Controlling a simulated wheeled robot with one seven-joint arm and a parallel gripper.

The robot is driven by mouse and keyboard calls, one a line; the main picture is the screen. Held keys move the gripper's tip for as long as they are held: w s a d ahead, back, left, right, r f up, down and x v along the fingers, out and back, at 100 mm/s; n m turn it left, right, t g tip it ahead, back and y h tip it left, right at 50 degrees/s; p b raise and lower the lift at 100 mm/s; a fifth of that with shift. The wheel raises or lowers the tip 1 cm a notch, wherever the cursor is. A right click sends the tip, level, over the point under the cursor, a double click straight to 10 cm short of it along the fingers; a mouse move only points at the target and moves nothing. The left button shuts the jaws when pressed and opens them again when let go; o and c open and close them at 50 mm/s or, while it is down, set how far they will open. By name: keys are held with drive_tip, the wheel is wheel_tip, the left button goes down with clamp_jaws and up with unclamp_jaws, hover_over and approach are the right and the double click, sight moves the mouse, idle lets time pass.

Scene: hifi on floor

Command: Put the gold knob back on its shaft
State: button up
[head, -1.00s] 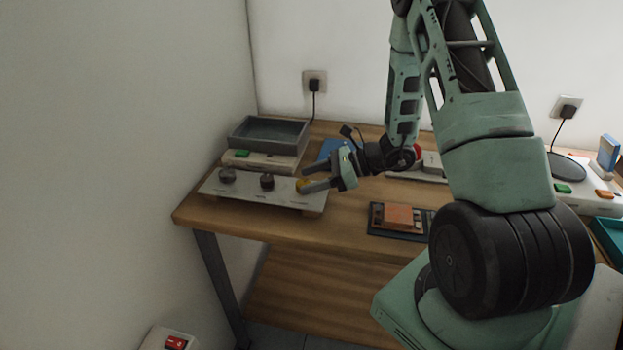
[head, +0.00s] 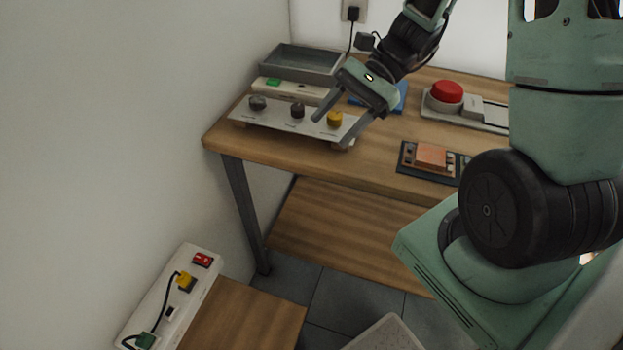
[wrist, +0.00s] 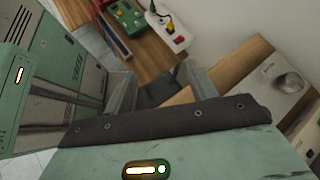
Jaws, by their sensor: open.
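The gold knob (head: 334,118) sits upright at the right end of the pale control panel (head: 275,121), in line with two dark knobs, one in the middle (head: 297,110) and one at the left (head: 257,102). I cannot tell how fully it is seated; its shaft is hidden. My gripper (head: 331,132) is open and empty, angled down over the panel's right end. In the head view its fingers show either side of the gold knob; contact is not clear. In the wrist view the gripper (wrist: 160,92) is open and the gold knob is not visible.
A grey tray (head: 303,61) stands behind the panel. A red button unit (head: 446,95) and an orange block on a dark board (head: 431,155) lie to the right. A power strip (head: 165,301) is at lower left. Bare wood lies in front of the panel.

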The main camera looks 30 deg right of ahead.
drive_tip(key=s+a+r+n+h, duration=0.3)
drive_tip(key=s+a+n+h, duration=0.7)
drive_tip(key=n, duration=1.3)
drive_tip(key=s+a, duration=0.4)
drive_tip(key=a, duration=0.2)
drive_tip(key=shift+r, duration=0.2)
drive_tip(key=shift+s+a, duration=0.1)
